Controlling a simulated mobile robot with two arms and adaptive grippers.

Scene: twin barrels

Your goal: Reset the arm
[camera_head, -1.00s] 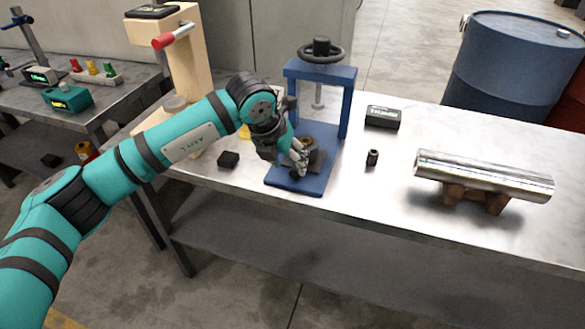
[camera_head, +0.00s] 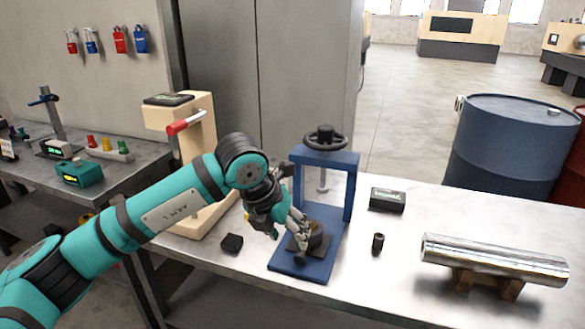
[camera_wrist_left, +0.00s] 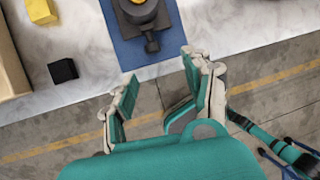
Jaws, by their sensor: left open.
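My left arm (camera_head: 170,205) comes in from the left in the head view. Its gripper (camera_head: 288,243) is at the left front of the blue press (camera_head: 352,190) on the steel table. In the left wrist view the gripper (camera_wrist_left: 160,85) is open and empty, its two fingers spread apart. Ahead of the fingers lies the blue base plate (camera_wrist_left: 170,50) with a dark round part (camera_wrist_left: 140,10) on it; the fingers look apart from it. My right gripper is not in view.
A small black block (camera_head: 232,243) lies left of the press. A black box (camera_head: 387,200), a small dark cylinder (camera_head: 378,243) and a shiny metal cylinder (camera_head: 495,260) on wooden supports lie to its right. Blue barrel (camera_head: 510,150) stands behind the table.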

